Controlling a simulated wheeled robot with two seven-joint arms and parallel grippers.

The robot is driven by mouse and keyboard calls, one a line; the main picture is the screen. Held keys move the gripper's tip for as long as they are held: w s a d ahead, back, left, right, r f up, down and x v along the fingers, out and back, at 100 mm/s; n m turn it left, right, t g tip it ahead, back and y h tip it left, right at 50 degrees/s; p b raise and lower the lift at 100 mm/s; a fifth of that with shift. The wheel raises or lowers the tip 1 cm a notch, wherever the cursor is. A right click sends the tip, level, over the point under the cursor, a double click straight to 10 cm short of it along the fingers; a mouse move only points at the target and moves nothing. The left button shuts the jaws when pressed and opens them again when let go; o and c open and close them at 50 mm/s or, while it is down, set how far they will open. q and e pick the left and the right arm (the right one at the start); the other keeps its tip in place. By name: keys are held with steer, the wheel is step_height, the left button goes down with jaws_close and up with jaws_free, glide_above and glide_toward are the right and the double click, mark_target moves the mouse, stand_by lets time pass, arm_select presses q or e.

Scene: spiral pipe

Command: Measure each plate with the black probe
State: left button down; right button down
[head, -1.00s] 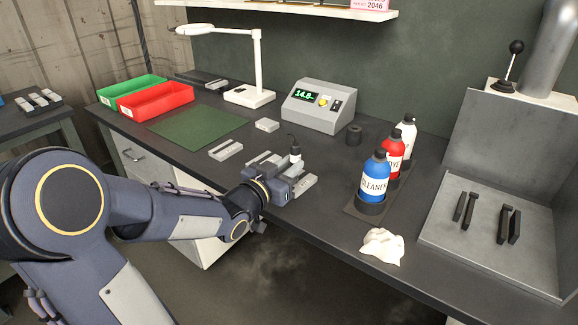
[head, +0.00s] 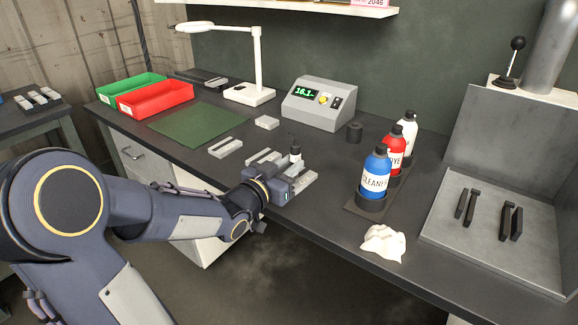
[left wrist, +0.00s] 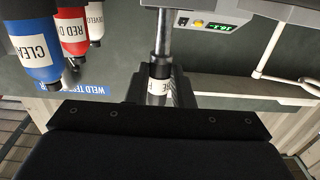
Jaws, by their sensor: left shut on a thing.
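My left gripper (head: 290,180) is shut on the probe (head: 295,153), which stands upright with a dark top and a white band. The probe also shows in the left wrist view (left wrist: 160,72). The gripper is low over the bench's front edge, at a grey plate (head: 308,179) partly hidden by it. I cannot tell whether the probe tip touches that plate. Two more grey plates lie to the left, one close by (head: 263,157) and one farther off (head: 225,148). The grey meter (head: 320,104) behind has a green display reading about 16.1. My right gripper is not in view.
A red bin (head: 155,98) and a green bin (head: 130,88) stand at the back left by a green mat (head: 198,127). Blue (head: 375,172), red and white bottles stand right of the gripper. A white crumpled cloth (head: 383,243) lies at the front edge.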

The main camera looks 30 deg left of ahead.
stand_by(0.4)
arm_select(q)
step_height(320, 180, up, 7)
steer(key=p, duration=0.4)
steer(key=shift+p, duration=0.4)
steer(key=shift+f, duration=0.1)
stand_by(1.1)
